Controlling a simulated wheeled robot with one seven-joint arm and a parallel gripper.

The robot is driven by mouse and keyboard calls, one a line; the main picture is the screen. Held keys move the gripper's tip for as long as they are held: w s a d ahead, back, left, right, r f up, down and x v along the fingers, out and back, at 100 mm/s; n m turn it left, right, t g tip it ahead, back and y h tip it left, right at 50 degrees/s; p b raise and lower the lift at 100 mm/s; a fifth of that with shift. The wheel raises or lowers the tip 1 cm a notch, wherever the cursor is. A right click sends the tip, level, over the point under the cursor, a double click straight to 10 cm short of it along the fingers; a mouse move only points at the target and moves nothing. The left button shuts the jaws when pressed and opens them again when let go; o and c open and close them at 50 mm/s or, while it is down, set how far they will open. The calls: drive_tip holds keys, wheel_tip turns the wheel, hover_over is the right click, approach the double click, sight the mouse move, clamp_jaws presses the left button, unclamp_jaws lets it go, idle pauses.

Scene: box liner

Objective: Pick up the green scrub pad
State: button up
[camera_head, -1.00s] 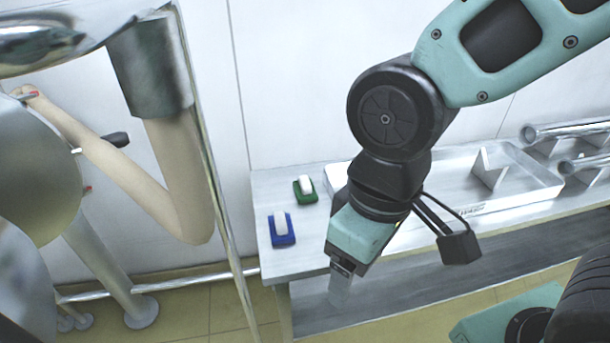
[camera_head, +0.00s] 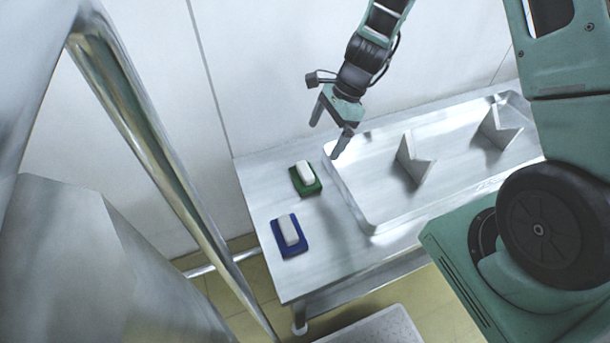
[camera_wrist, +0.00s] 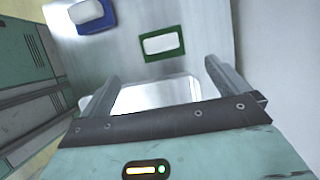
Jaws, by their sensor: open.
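The green scrub pad (camera_head: 315,188) lies on the left part of the metal table, with a white block on top of it. It also shows in the wrist view (camera_wrist: 148,53), beyond the fingertips and roughly between their lines. My gripper (camera_head: 328,135) is open and empty, above the table's back and to the upper right of the pad in the head view. The two fingers stand apart in the wrist view (camera_wrist: 160,70), and neither touches the pad.
A blue pad (camera_head: 279,247) with a white block lies nearer the table's front left. A shallow metal tray (camera_head: 372,226) with two angled metal pieces (camera_head: 414,158) fills the table to the right. A wall stands behind. A metal post (camera_head: 150,130) rises at left.

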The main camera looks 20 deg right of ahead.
sight(307, 169)
drive_tip(key=x, duration=0.8)
drive_tip(key=shift+a+f, duration=0.1)
drive_tip(key=shift+f, duration=0.2)
drive_tip(key=shift+p+x, duration=0.55)
drive_tip(key=shift+x, duration=2.15)
drive_tip(key=shift+w, duration=0.1)
drive_tip(key=shift+c, duration=0.3)
drive_tip(key=c, duration=0.8)
